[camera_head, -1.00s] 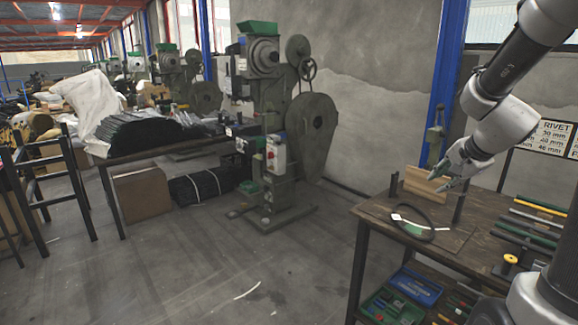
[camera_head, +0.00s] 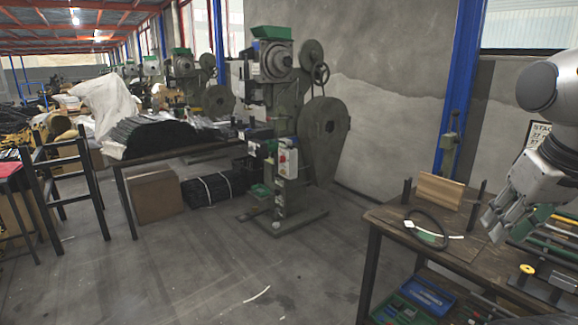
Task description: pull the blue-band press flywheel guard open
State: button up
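The nearest press (camera_head: 288,150) is a tall grey-green machine on a floor base, with a green hopper (camera_head: 270,33) on top. A large dark round disc-shaped flywheel guard (camera_head: 325,139) is on its right side. I cannot make out a blue band on it. More presses (camera_head: 185,75) stand in a row behind, small and partly hidden. My gripper (camera_head: 492,229) is at the right, over or in front of the wooden workbench, far from the presses. Its fingers look apart and empty.
The workbench (camera_head: 390,222) at right holds a black cable loop (camera_head: 427,230), a wooden block (camera_head: 440,189) and tools. A blue pillar (camera_head: 460,80) stands behind it. A table (camera_head: 165,157) with dark sheets is left of the press. The floor between is open.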

aim_at(326, 149)
jog(key=i+j+u, duration=0.3)
jog(key=i+u, duration=0.3)
jog(key=i, duration=0.15)
jog(key=i+j+u, duration=0.3)
jog(key=i, duration=0.7)
jog(key=i+l+u, duration=0.25)
jog(key=i, duration=0.75)
jog(key=i+z, duration=0.5)
jog(key=i, duration=0.15)
jog(key=i+j+z, duration=0.15)
jog(key=i+z, duration=0.35)
jog(key=i, duration=0.15)
jog(key=i+l+z, duration=0.65)
jog(key=i, duration=0.15)
jog(key=i+l, duration=0.2)
jog(key=l, duration=0.2)
jog(key=i+l, duration=0.2)
jog(key=l, duration=0.25)
